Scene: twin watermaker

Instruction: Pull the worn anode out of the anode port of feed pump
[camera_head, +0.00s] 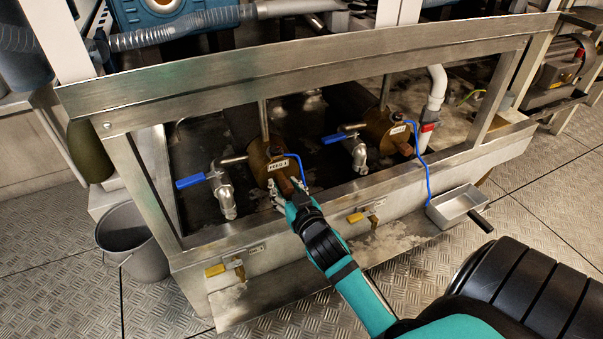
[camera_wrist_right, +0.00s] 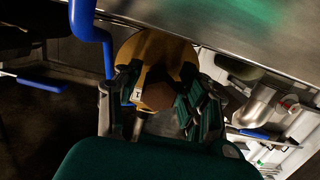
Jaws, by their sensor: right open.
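A brass feed pump (camera_head: 262,158) with a white label sits inside the steel-framed tank at the left. A brown stub (camera_head: 286,187), seemingly the worn anode, sticks out of its front, low and to the right of the label. My right gripper (camera_head: 287,196) is at this stub, its fingers spread to either side. In the right wrist view the round brass pump body (camera_wrist_right: 150,48) is straight ahead, and the brown hexagonal end of the stub (camera_wrist_right: 155,96) shows between the open fingers (camera_wrist_right: 160,100). I cannot tell whether they touch it. My left gripper is not in view.
A steel rail (camera_head: 300,205) runs in front of the pump, close under my right arm. A blue cable (camera_head: 428,175) hangs over it. A blue-handled valve (camera_head: 220,185) is left of the pump. A second brass pump (camera_head: 386,128) is right. A metal tray (camera_head: 456,204) is outside the rail.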

